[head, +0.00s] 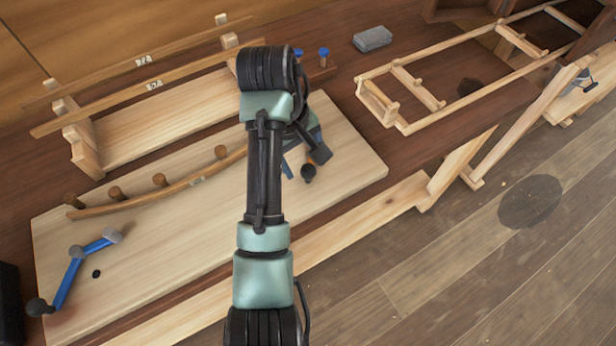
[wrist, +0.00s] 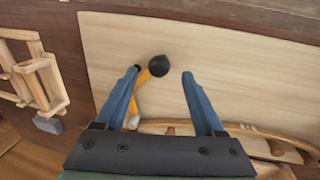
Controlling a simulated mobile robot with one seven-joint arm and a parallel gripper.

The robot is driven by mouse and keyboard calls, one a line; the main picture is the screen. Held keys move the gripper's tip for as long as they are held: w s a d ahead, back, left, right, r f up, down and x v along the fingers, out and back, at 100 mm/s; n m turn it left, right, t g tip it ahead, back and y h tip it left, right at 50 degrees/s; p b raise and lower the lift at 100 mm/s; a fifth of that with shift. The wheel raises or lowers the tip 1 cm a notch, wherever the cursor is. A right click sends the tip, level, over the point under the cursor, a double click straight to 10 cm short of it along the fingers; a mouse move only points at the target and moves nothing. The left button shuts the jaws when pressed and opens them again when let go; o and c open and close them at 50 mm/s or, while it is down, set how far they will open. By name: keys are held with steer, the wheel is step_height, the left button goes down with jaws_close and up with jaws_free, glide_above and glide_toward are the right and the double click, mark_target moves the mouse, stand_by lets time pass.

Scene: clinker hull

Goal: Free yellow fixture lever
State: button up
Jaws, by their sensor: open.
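The yellow lever (wrist: 142,80) shows in the wrist view, with a black ball knob (wrist: 158,66) at its end. It lies on the pale board (wrist: 235,65). My gripper (wrist: 160,73) is open, with one blue finger on each side of the knob in the picture. The left finger is close beside the yellow arm; I cannot tell if they touch. In the head view a black knob (head: 308,172) shows by my gripper, while my arm hides most of the lever. A blue lever (head: 70,272) with a dark knob is at the board's left end.
A curved wooden strip (head: 165,193) runs along several round pegs on the board. Behind it stands a wooden rack with long strips (head: 110,105). A ladder-like wooden frame (head: 450,105) and a grey block (head: 372,39) lie to the right. The board's right end (head: 355,165) is clear.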

mark_target(306, 168)
steer(key=x, duration=0.5)
steer(key=shift+f+p, duration=0.35)
jaws_close()
stand_by(1.1)
